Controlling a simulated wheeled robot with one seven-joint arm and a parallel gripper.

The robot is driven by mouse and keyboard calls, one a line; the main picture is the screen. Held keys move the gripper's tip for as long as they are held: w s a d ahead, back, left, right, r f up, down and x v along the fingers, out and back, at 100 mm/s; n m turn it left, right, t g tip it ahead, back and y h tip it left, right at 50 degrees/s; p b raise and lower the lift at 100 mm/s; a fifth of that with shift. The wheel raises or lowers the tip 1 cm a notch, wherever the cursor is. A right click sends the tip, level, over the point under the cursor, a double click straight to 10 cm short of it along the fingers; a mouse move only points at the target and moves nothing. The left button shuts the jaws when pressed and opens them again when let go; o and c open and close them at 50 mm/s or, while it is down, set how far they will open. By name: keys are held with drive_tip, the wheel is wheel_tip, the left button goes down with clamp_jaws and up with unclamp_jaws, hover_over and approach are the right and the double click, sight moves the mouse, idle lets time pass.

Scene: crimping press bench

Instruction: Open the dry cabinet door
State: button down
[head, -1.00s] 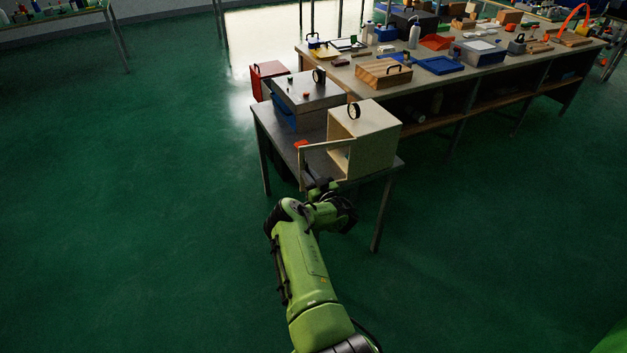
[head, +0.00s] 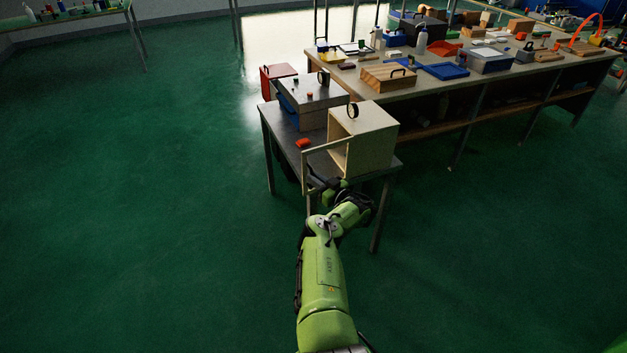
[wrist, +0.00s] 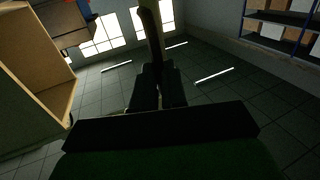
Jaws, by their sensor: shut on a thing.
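The dry cabinet is a cream box (head: 372,138) on the near end of a small grey table. Its door (head: 304,168) is a thin cream frame that stands swung open, out to the left of the box, and I can see into the interior. My gripper (head: 318,187) is at the door's lower outer part, partly hidden by my arm. In the wrist view, the fingers (wrist: 158,85) are shut on a dark upright bar (wrist: 151,32), apparently the door's handle or edge. The cabinet's open side (wrist: 45,75) shows at the left there.
The small table (head: 284,150) also holds a grey press-like box (head: 312,92) and a red item (head: 303,143) near the door. A red bin (head: 278,75) stands behind. A long workbench (head: 435,85) with tools is at the back right. The green floor at left is free.

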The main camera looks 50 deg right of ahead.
drive_tip(key=shift+s+d+r+h, duration=0.2)
drive_tip(key=shift+s+d+h, duration=0.1)
drive_tip(key=shift+s+d, duration=0.25)
drive_tip(key=c, duration=1.5)
unclamp_jaws()
drive_tip(key=shift+c, duration=0.2)
drive_tip(key=shift+o, duration=0.4)
drive_tip(key=shift+d, duration=0.25)
drive_tip(key=shift+s+a+f, duration=0.1)
drive_tip(key=s+a+p, duration=0.3)
drive_tip(key=s+p, duration=0.3)
drive_tip(key=s, duration=0.9)
drive_tip(key=shift+p, duration=0.4)
drive_tip(key=shift+d, duration=0.1)
